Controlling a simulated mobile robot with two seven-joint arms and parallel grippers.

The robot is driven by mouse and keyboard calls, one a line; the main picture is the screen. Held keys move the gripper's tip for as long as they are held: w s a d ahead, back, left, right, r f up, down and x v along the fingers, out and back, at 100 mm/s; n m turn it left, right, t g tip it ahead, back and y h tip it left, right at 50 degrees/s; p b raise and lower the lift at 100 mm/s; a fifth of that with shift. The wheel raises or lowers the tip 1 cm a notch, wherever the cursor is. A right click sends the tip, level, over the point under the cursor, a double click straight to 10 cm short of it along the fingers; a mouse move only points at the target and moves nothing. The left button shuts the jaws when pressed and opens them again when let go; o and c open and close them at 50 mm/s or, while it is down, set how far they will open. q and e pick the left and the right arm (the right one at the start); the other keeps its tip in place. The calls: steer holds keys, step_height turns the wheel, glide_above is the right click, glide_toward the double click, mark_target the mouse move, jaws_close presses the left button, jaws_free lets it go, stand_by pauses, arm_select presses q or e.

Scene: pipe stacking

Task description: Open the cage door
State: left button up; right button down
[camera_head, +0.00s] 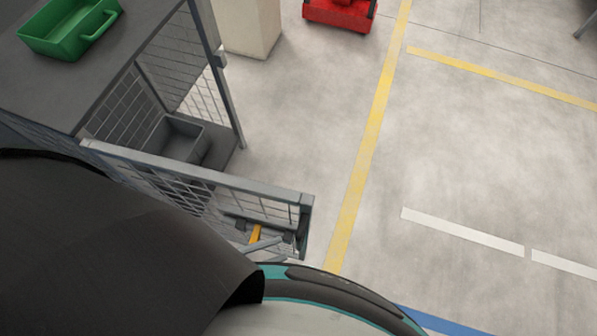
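The mesh cage door (196,175) stands swung outward from the cage (222,88). Its free end juts out over the floor at the lower middle, with a wide gap between it and the cage's front post. My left gripper (262,236) is low at the door's free end, partly seen through and below the mesh. A small orange piece shows beside it. The mesh and my own body cover much of this gripper, so I cannot tell whether its fingers are open or touch the door. My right gripper is out of view.
A grey bin (188,151) sits inside the cage. A green basket (68,28) rests on the cage's top. A beige block (250,25) and a red object (340,12) stand beyond. The floor to the right, with yellow and white lines, is clear.

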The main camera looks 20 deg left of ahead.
arm_select(q)
steer(key=v, duration=0.6)
steer(key=shift+s, duration=0.1)
stand_by(0.4)
